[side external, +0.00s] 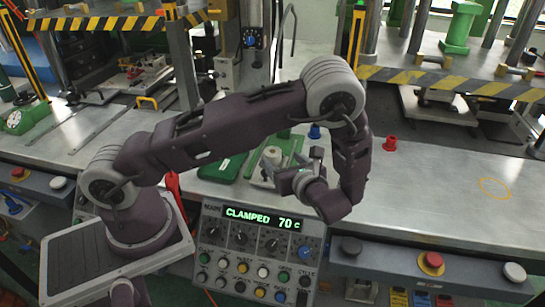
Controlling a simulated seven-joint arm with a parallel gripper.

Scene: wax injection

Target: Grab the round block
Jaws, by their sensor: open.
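A pale round block (273,155), short and cylindrical, stands on a light plate with green edges on the metal bench, near the centre of the side external view. My gripper (281,174) is just in front of it and to the right, pointing left, open. The gripper partly covers the area below the block, and I cannot tell whether the fingers touch it. Nothing is visible between the jaws.
A green case (222,166) lies left of the block. A small blue piece (315,131) and a red piece (390,143) stand to the right. A control panel (258,250) reading "CLAMPED 70" is in front. The bench right of my arm is clear around an orange outline (495,188).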

